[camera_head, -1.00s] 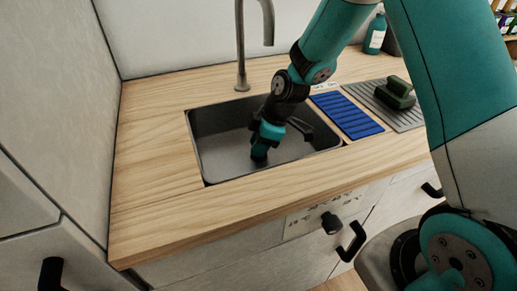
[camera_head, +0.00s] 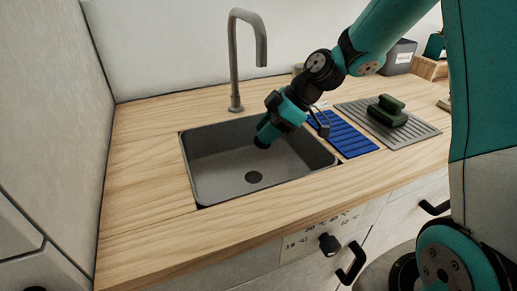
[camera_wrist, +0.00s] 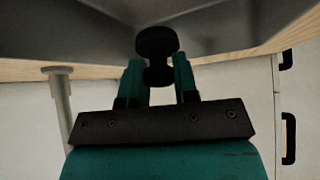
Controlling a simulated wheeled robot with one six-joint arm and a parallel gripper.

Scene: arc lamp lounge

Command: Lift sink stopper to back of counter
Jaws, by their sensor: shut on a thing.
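The sink stopper (camera_wrist: 157,42) is a dark round knob-like piece with a narrower neck, seen close up in the wrist view. My gripper (camera_wrist: 159,73) is shut on its neck, with one teal finger on each side. In the head view my gripper (camera_head: 264,136) is over the right part of the grey sink basin (camera_head: 215,180), raised above its floor. The dark stopper (camera_head: 261,143) shows at its tip, partly hidden by the fingers. A dark round drain hole (camera_head: 253,178) is uncovered in the basin floor. The wooden counter (camera_head: 140,150) surrounds the sink.
A grey faucet (camera_head: 234,65) rises behind the basin. A blue ribbed mat (camera_head: 345,135) and a grey draining board (camera_head: 415,132) with a green sponge-like block (camera_head: 388,110) lie to the right. The counter left of the sink is clear.

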